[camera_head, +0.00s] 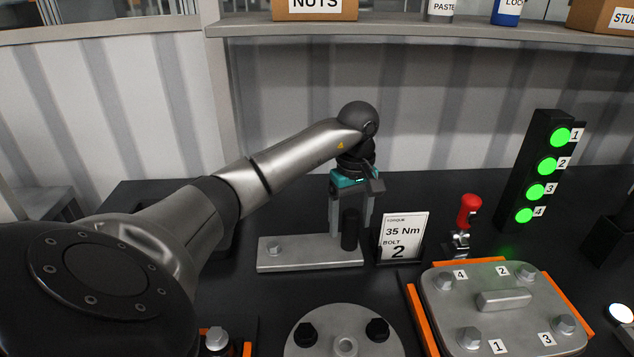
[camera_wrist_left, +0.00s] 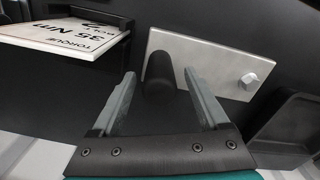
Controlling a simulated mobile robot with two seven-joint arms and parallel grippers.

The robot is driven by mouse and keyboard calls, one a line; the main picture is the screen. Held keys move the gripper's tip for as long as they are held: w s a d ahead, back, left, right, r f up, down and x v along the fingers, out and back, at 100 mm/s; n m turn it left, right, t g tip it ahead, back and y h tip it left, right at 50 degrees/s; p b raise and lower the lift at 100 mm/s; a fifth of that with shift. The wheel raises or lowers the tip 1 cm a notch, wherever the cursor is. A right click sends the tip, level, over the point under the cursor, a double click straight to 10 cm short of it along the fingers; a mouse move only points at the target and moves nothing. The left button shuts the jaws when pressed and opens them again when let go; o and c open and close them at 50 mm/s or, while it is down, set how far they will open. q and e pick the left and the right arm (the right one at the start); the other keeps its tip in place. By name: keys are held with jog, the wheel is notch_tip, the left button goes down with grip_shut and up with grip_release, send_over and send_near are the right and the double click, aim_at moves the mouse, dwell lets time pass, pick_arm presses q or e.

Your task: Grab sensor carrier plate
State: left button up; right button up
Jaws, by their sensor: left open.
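The sensor carrier plate appears to be the flat light-grey plate (camera_head: 300,258) on the dark bench, left of the torque card. A black upright cylinder (camera_head: 350,230) stands near its right end and a bolt (camera_head: 274,247) sits near its left end. My left gripper (camera_head: 352,228) points down over the cylinder, its fingers open. In the left wrist view the plate (camera_wrist_left: 215,68) lies beyond the fingertips and the cylinder (camera_wrist_left: 158,75) shows between the two open fingers (camera_wrist_left: 158,80), with gaps on both sides. My right gripper is not in view.
A torque card (camera_head: 401,236) in a black holder stands close right of the gripper. Further right are a red-handled clamp (camera_head: 466,215), a bolted cover (camera_head: 505,300) with orange edges, and a light tower (camera_head: 540,175) with green lamps. A round flange (camera_head: 343,335) lies in front.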

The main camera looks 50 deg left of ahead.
pick_arm(q)
jog(key=shift+c, duration=0.4)
grip_shut()
jog(key=shift+r, duration=0.1)
dwell(0.8)
